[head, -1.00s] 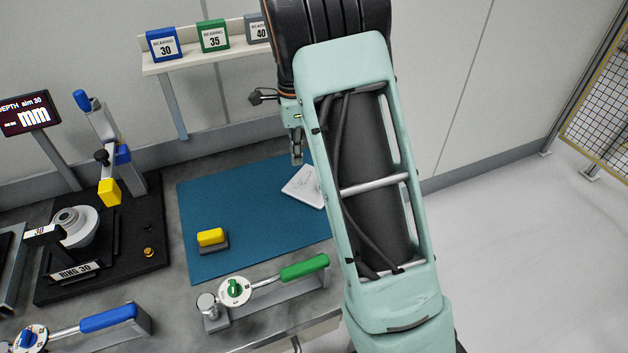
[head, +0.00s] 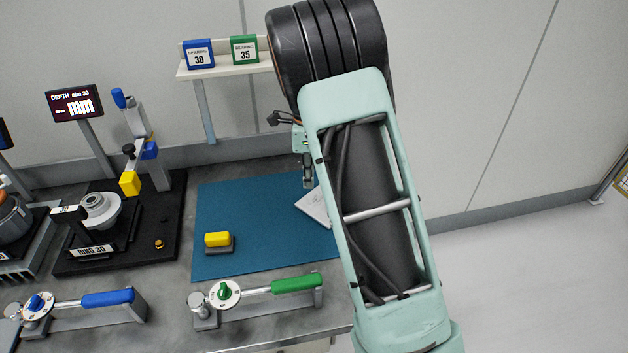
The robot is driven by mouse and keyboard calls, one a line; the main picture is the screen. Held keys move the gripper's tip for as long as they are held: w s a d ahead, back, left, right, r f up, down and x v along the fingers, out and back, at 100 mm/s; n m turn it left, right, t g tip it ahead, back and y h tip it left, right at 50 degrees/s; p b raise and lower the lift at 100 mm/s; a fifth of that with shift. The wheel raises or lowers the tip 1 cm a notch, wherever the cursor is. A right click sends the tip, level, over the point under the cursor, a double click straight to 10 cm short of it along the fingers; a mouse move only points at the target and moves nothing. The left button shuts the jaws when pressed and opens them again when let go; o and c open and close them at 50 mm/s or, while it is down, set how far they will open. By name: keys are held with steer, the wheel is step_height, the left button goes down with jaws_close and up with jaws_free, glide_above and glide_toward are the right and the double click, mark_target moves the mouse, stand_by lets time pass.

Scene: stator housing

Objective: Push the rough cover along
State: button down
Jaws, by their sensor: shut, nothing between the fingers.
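A pale, flat plate (head: 315,206), which I take to be the rough cover, lies askew on the right part of the blue mat (head: 262,200). My own arm hides its right side. My gripper (head: 308,184) points down at the plate's far edge, with its fingers shut and empty. I cannot tell whether the fingertips touch the plate.
A yellow-topped block (head: 218,240) sits on the mat's left part. A green-handled lever tool (head: 262,290) and a blue-handled one (head: 85,303) lie along the front. A black RING 30 fixture (head: 120,230) stands left. The mat's middle is clear.

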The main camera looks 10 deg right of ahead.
mark_target(309, 208)
step_height(309, 208, down, 8)
steer(key=shift+s+r, duration=0.1)
steer(key=shift+r, duration=0.15)
steer(key=d, duration=0.3)
steer(key=shift+s+d+r+p, duration=0.1)
steer(key=shift+s+d+p, duration=0.05)
steer(key=shift+s+p, duration=0.2)
steer(key=shift+s+d, duration=0.1)
steer(key=shift+d, duration=0.2)
steer(key=shift+d, duration=0.1)
steer(key=shift+s+d, duration=0.3)
steer(key=shift+d, duration=0.55)
steer(key=shift+a, duration=0.15)
